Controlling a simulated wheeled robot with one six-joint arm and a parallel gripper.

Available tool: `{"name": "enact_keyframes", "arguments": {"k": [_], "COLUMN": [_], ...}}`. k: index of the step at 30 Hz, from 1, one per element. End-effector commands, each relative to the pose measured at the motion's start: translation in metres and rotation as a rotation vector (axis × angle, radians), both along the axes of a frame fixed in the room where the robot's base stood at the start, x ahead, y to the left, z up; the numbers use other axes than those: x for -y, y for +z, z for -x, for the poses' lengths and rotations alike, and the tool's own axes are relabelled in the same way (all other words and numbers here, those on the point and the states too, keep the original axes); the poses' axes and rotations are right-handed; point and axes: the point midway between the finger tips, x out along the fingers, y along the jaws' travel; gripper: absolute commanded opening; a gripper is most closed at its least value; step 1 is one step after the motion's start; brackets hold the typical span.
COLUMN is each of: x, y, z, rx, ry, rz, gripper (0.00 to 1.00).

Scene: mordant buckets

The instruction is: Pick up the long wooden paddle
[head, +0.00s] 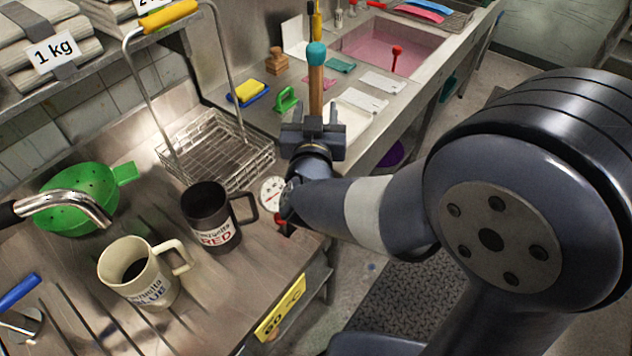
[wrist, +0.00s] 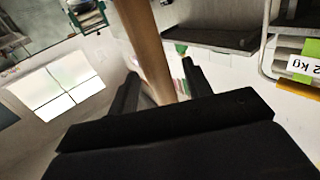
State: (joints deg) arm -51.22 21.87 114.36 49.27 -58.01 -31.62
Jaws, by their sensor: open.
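The long wooden paddle (head: 316,92) shows in the head view as an upright brown shaft with a teal top end, just beyond my gripper (head: 313,122). Its lower part is hidden behind my gripper. In the wrist view the wooden shaft (wrist: 149,45) runs down from the top edge into the space between the two fingers of my gripper (wrist: 160,78). The fingers are apart, one on each side of the shaft. I cannot tell whether either finger touches it.
A dark mug (head: 209,215) and a cream mug (head: 135,270) stand on the steel counter, with a wire basket (head: 215,155) behind them. A green colander (head: 75,195) is at left. A pink basin (head: 385,48) lies beyond.

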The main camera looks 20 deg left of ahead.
Motion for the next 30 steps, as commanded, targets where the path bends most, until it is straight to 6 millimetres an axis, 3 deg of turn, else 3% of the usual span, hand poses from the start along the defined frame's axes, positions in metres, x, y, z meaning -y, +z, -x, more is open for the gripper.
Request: {"name": "enact_keyframes", "arguments": {"k": [9,26,30], "x": [-0.0013,-0.0013,-0.0013], "y": [-0.0001,-0.0001,0.0007], "z": [-0.0060,-0.0057,-0.0057], "rx": [0.000,0.000,0.002], "ry": [0.001,0.001,0.001], "rz": [0.000,0.000,-0.001], "gripper": [0.47,0.01,0.00]}}
